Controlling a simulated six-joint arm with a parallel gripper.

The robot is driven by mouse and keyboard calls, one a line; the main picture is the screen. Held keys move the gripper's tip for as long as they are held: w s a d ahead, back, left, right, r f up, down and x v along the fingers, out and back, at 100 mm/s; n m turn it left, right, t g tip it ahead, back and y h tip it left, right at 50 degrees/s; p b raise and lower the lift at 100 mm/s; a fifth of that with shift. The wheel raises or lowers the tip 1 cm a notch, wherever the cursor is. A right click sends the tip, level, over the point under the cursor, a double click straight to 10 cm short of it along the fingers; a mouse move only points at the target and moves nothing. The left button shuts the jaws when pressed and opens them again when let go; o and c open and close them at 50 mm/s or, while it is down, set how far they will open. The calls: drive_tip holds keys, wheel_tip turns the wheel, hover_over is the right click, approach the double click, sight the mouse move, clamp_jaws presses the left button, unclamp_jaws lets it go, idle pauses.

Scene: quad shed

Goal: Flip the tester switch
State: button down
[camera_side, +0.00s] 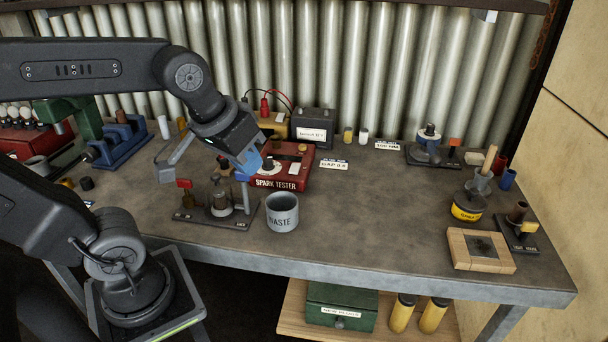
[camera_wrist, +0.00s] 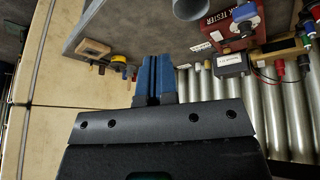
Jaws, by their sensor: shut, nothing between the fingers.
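The spark tester (camera_side: 277,184) is a red box near the middle of the bench, in front of the corrugated wall. Its top carries a dark round knob on a white dial (camera_side: 268,167) and a small white patch (camera_side: 294,168). I cannot make out which part is the switch. My gripper (camera_side: 250,164) has blue fingers and hangs by the tester's left end, hiding part of it; I cannot tell whether it touches. In the wrist view the fingers of my gripper (camera_wrist: 153,60) are together with nothing between them, and the tester (camera_wrist: 229,27) shows at upper right.
The grey waste cup (camera_side: 283,215) stands just in front of the tester. A dark stand (camera_side: 215,216) with a red-tipped lever is at front left. A black battery (camera_side: 313,127) and a yellow box with cables stand behind. The bench middle right is clear.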

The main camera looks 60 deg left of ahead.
drive_tip(key=w+a+r+n+g, duration=0.1)
drive_tip(key=w+a+r+n, duration=0.1)
drive_tip(key=w+a+n, duration=0.35)
drive_tip(key=n+g, duration=0.4)
drive_tip(key=n, duration=1.5)
hover_over(296, 164)
drive_tip(key=shift+m, duration=0.25)
drive_tip(key=shift+f, duration=2.15)
wheel_tip(296, 164, down, 14)
drive_tip(key=shift+f, duration=0.1)
